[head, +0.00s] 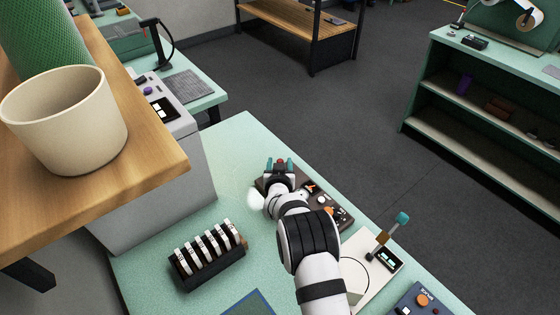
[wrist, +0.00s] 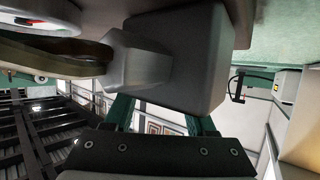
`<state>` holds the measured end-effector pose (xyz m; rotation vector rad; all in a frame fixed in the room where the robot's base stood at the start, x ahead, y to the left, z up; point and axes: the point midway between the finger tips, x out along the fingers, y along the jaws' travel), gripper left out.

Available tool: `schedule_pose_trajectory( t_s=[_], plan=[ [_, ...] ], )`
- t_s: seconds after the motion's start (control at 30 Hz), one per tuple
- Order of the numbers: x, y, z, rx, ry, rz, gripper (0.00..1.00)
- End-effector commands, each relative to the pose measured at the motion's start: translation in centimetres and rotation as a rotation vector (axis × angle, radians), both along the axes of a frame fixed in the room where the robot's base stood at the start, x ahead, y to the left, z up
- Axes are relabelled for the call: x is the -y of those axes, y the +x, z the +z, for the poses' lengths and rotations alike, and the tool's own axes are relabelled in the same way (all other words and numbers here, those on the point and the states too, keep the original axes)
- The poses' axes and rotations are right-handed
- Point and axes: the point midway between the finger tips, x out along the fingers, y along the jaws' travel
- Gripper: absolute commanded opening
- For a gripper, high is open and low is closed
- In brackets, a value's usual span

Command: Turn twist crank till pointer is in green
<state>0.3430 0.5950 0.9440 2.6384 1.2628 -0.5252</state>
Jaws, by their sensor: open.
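My gripper (head: 280,164) is over the far end of a dark brown control box (head: 341,214), its two teal fingers spread apart. Something small and red shows between the fingers, but I cannot tell what it is. In the wrist view, a grey block (wrist: 195,60) and a grey faceted piece (wrist: 138,62) stand close in front of the fingers and hide their tips; I cannot tell whether they touch. A dial face (wrist: 40,24) with a red mark shows only partly at the top left. I cannot make out a pointer in a green zone.
A pale box (head: 355,285) with a teal-knobbed lever (head: 402,218) stands to the right of my arm. A blue box (head: 420,300) is at the lower right. Bare tabletop (head: 225,165) lies left of the gripper.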

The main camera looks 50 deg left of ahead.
Motion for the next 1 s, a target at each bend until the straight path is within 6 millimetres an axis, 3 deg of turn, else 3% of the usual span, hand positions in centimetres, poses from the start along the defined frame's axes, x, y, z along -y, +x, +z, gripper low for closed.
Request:
schedule_pose_trajectory(
  t_s=[0.47, 0.77, 1.0],
  plan=[
    [-1.02, 0.87, -0.51, -0.001, 0.001, 0.0, 0.54],
    [-1.01, 0.85, -0.5, -0.001, 0.001, -0.001, 0.0],
    [-1.01, 0.85, -0.49, -0.001, 0.002, -0.004, 0.0]
  ],
)
